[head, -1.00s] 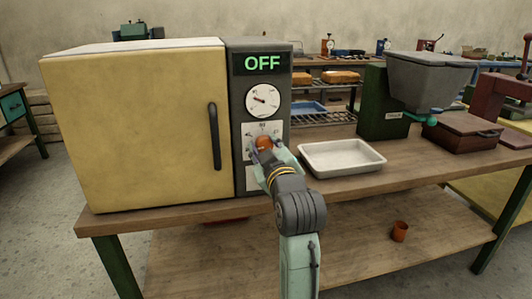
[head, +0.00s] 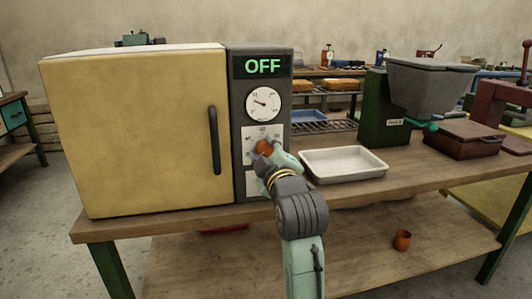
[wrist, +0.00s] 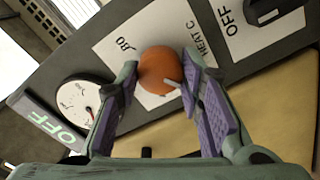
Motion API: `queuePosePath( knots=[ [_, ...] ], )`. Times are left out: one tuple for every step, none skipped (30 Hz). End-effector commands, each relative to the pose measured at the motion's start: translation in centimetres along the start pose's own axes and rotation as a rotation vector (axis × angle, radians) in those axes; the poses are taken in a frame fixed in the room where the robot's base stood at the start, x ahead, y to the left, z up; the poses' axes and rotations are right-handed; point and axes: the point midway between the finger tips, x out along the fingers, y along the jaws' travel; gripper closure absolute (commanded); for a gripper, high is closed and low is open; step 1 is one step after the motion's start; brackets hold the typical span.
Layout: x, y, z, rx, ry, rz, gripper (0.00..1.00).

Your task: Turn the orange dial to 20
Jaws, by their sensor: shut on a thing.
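The orange dial (head: 263,147) sits on the white scale plate of the oven's grey control panel, below the round gauge. In the wrist view the orange dial (wrist: 160,72) lies between my two purple-padded fingers, with a pale pointer mark towards its lower right. My gripper (head: 268,158) is shut on the dial; it also shows in the wrist view (wrist: 156,82). The printed numbers are partly hidden or too small to read, so I cannot tell the dial's setting. The display (head: 263,66) reads OFF in green.
The yellow oven door (head: 140,130) with its dark handle (head: 214,140) is closed, left of the panel. A white gauge (head: 264,103) is above the dial. A white tray (head: 344,164) stands on the bench to the right. A dark switch marked OFF (wrist: 268,10) shows in the wrist view.

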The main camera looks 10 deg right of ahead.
Motion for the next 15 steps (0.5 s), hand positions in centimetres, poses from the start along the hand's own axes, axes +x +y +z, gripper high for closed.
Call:
queuePosePath(
  knots=[
    [0.00,-0.02,0.01,-0.002,-0.001,-0.001,0.94],
    [0.00,-0.02,0.01,-0.002,-0.001,-0.001,0.94],
    [0.00,-0.02,0.01,-0.002,-0.001,-0.001,0.94],
    [0.00,-0.02,0.01,-0.002,-0.001,-0.001,0.94],
    [0.00,-0.02,0.01,-0.002,-0.001,-0.001,0.94],
    [0.00,-0.02,0.01,-0.002,-0.001,-0.001,0.65],
    [0.00,-0.02,0.01,-0.001,-0.001,-0.001,0.63],
    [0.00,-0.02,0.01,-0.001,-0.001,-0.001,0.61],
    [0.00,-0.02,0.01,-0.001,-0.001,-0.001,0.58],
    [0.00,-0.01,0.01,-0.001,0.000,0.000,0.56],
    [0.00,-0.01,0.01,-0.001,0.000,0.000,0.54],
    [0.00,-0.01,0.00,-0.001,0.000,0.000,0.51],
    [0.00,-0.01,0.00,0.000,0.000,0.000,0.49],
    [0.00,-0.01,0.00,0.000,0.000,0.000,0.47],
    [0.00,0.00,0.00,0.000,0.000,0.000,0.46]
  ],
)
